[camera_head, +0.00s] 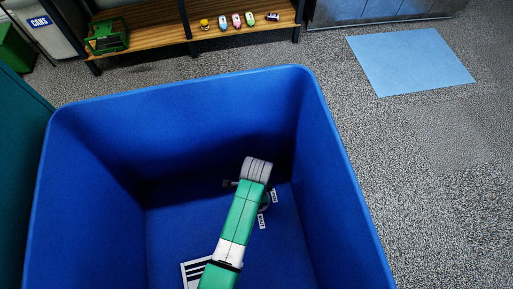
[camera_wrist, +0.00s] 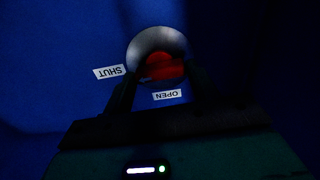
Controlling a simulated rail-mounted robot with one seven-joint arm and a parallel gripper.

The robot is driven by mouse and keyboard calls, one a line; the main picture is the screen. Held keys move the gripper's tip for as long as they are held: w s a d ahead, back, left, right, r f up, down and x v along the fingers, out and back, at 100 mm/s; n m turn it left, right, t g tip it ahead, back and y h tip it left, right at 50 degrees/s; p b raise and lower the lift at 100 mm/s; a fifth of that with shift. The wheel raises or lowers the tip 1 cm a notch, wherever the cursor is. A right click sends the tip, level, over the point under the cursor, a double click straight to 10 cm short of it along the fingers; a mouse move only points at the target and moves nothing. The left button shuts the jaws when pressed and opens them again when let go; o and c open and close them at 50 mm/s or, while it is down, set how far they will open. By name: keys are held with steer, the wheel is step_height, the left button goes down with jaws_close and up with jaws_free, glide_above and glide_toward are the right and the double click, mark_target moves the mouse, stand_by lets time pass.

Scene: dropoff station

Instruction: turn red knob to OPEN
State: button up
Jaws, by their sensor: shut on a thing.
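The red knob (camera_wrist: 162,67) sits in front of a round grey plate (camera_wrist: 156,38) on a dark blue surface in the wrist view. A white SHUT label (camera_wrist: 108,71) is left of it and a white OPEN label (camera_wrist: 167,95) is below it, both upside down. My gripper (camera_wrist: 160,80) is shut on the knob, with one dark finger at each side. Shadow hides which label the knob points to. In the head view my arm hides the knob; two small white labels (camera_head: 274,195) (camera_head: 261,221) show beside it.
My arm reaches down into a large blue bin (camera_head: 312,110) with high walls. A black-and-white striped panel (camera_head: 190,271) lies by the arm inside. Behind stands a wooden shelf (camera_head: 150,28) with small toys. A light blue mat (camera_head: 410,64) lies on the grey floor.

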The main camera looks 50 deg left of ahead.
steer(key=n+p, duration=0.1)
steer(key=p, duration=0.1)
steer(key=n+p, duration=0.1)
steer(key=n, duration=0.1)
steer(key=shift+r+n+p, duration=0.3)
steer(key=shift+p, duration=0.05)
steer(key=n+p, duration=0.2)
steer(key=n, duration=0.2)
steer(key=shift+f+n+p, duration=0.1)
steer(key=shift+n+p, duration=0.2)
steer(key=shift+p, duration=0.1)
steer(key=n+p, duration=0.1)
steer(key=n, duration=0.3)
steer(key=shift+n+p, duration=0.3)
steer(key=shift+p, duration=0.05)
steer(key=shift+f+n+p, duration=0.15)
steer(key=shift+n+p, duration=0.35)
steer(key=shift+n, duration=1.6)
steer(key=o, duration=1)
